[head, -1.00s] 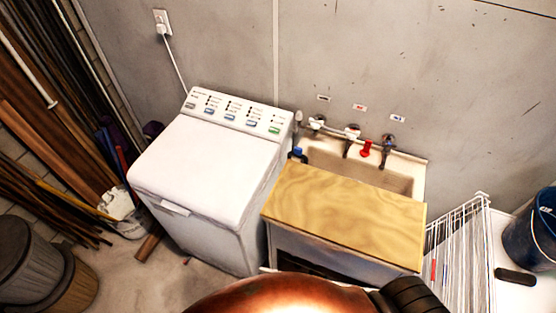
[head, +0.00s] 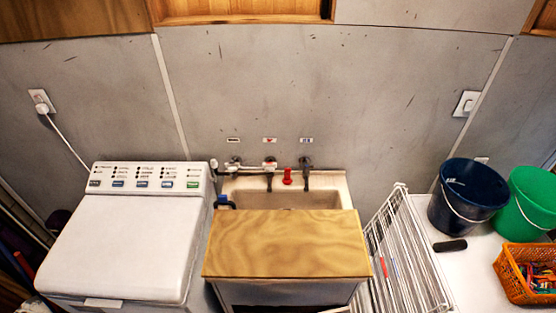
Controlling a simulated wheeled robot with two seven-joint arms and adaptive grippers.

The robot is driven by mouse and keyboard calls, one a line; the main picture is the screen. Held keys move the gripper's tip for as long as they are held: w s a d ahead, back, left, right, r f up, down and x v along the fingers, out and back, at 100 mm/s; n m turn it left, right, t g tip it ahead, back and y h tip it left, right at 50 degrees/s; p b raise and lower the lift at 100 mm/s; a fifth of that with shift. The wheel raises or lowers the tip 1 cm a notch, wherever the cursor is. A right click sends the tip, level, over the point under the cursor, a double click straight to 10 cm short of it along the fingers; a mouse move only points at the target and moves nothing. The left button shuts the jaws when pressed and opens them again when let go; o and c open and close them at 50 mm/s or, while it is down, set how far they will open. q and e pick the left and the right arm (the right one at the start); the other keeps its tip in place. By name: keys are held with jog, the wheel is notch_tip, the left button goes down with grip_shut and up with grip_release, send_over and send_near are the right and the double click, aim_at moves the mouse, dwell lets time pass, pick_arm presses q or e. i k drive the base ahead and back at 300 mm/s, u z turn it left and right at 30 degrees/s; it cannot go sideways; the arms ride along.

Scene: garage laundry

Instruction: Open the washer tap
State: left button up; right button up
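Three taps stand on the wall behind the sink (head: 340,184): a left tap (head: 234,162), a middle tap (head: 269,166) and a right tap (head: 305,167). Each has a small label above it: a left label (head: 233,140), a middle label (head: 270,140) and a right label (head: 306,140). The lettering is too small to read, so I cannot tell which one is the washer tap. Whether each tap is open or closed is also unclear. The white washer (head: 118,245) stands left of the sink. Neither of my grippers is in view.
A wooden board (head: 287,245) covers the sink's front. A red object (head: 287,177) sits by the taps, and a blue fitting (head: 224,202) at the sink's left. A white rack (head: 405,250), a dark bucket (head: 467,200), a green bucket (head: 533,203) and an orange basket (head: 527,273) are right.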

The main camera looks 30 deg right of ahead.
aim_at(232, 166)
jog(key=z, duration=0.55)
jog(key=k, duration=1.25)
jog(key=u, duration=0.75)
jog(key=i, duration=1.3)
jog(key=z, duration=0.35)
